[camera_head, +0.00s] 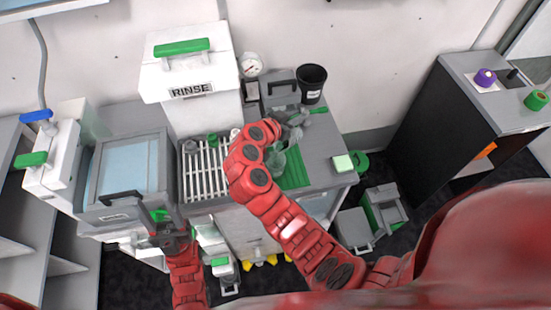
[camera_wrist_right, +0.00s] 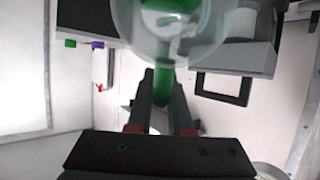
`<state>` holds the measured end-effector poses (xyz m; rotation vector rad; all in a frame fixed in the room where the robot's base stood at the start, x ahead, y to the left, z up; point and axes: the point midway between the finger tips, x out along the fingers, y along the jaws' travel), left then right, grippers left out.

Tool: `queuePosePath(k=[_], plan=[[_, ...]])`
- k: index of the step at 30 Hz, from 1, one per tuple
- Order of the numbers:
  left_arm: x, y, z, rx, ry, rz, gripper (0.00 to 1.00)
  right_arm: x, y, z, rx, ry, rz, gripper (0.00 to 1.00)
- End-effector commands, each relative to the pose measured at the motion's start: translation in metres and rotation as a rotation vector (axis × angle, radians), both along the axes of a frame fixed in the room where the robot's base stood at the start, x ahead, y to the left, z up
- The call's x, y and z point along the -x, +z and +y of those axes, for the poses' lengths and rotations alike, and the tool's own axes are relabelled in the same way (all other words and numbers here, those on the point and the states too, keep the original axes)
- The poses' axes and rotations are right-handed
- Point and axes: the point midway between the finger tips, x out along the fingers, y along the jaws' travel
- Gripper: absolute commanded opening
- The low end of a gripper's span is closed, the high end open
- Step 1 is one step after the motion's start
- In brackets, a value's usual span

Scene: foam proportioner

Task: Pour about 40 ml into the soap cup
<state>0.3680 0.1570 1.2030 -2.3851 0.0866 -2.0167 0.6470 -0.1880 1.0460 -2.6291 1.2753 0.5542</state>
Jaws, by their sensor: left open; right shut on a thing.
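My right gripper (camera_head: 292,128) is above the right part of the counter. In the right wrist view it (camera_wrist_right: 160,105) is shut on a green handle (camera_wrist_right: 162,82). A round, see-through vessel (camera_wrist_right: 205,42) shows just ahead of the fingers, with green and white shapes visible through it. In the head view a clear vessel (camera_head: 275,161) shows beside my right wrist, over the green mat (camera_head: 293,178); my arm partly hides it. I cannot tell which vessel is the soap cup, nor any liquid level. My left gripper (camera_head: 163,228) is open, low in front of the blue-windowed basin.
The basin (camera_head: 95,172) and a white slatted rack (camera_head: 190,172) lie left of my right arm. A white RINSE tank (camera_head: 190,65), gauge (camera_head: 251,65) and black cup (camera_head: 311,84) stand behind. A pale green block (camera_head: 343,163) sits at the counter's right edge.

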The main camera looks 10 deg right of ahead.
Motion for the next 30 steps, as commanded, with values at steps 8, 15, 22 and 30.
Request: queuePosePath(k=[8, 15, 22, 30], plan=[[0.0000, 0.0008, 0.0001, 0.000, 0.000, 0.000, 0.50, -0.0009, 0.0022, -0.0012, 0.015, -0.001, -0.011, 0.00], [0.0000, 0.0012, 0.0000, 0.000, 0.000, 0.000, 0.50, -0.0007, 0.0036, -0.0010, 0.029, -0.001, -0.022, 0.00], [0.0000, 0.0017, 0.0000, 0.000, 0.000, 0.000, 0.50, 0.0001, 0.0053, 0.0006, 0.044, -0.001, -0.036, 0.00], [0.0000, 0.0023, 0.0000, 0.000, 0.000, 0.000, 0.50, 0.0012, 0.0073, 0.0016, 0.061, -0.001, -0.049, 0.00]])
